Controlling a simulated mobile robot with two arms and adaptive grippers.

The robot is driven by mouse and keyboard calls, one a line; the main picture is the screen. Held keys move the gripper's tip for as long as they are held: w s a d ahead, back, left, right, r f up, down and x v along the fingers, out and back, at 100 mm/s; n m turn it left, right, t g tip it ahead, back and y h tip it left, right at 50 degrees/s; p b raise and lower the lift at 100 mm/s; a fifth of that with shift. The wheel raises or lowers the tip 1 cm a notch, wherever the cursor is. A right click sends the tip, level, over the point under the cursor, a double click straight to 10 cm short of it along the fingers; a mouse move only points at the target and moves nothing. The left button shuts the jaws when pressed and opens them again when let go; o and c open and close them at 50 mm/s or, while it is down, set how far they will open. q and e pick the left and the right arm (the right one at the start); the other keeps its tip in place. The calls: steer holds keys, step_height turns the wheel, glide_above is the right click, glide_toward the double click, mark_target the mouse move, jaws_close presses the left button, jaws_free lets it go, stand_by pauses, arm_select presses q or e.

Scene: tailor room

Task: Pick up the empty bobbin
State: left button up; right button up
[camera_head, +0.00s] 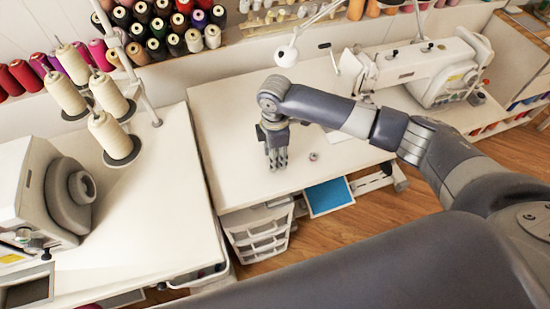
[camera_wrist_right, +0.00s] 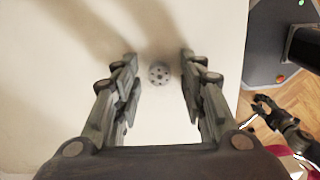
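The empty bobbin (camera_head: 313,156) is a small grey disc lying on the white sewing table (camera_head: 230,120), near its front edge. In the right wrist view the bobbin (camera_wrist_right: 158,73) shows round and flat with small holes, in the gap between the fingertips. My right gripper (camera_head: 277,162) points down over the table, left of the bobbin in the head view. In its wrist view the right gripper (camera_wrist_right: 158,62) is open and empty, with its fingers on either side of the bobbin, apart from it. A dark gripper-like part at the right of the wrist view may be my left gripper.
A white sewing machine (camera_head: 415,65) stands at the table's back right. White drawers (camera_head: 258,232) and a blue panel (camera_head: 329,196) are below the front edge. Thread cones (camera_head: 111,134) and another machine (camera_head: 45,190) occupy the left table. The tabletop around the bobbin is clear.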

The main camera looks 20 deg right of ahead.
steer(key=c, duration=0.5)
steer(key=shift+r, duration=0.15)
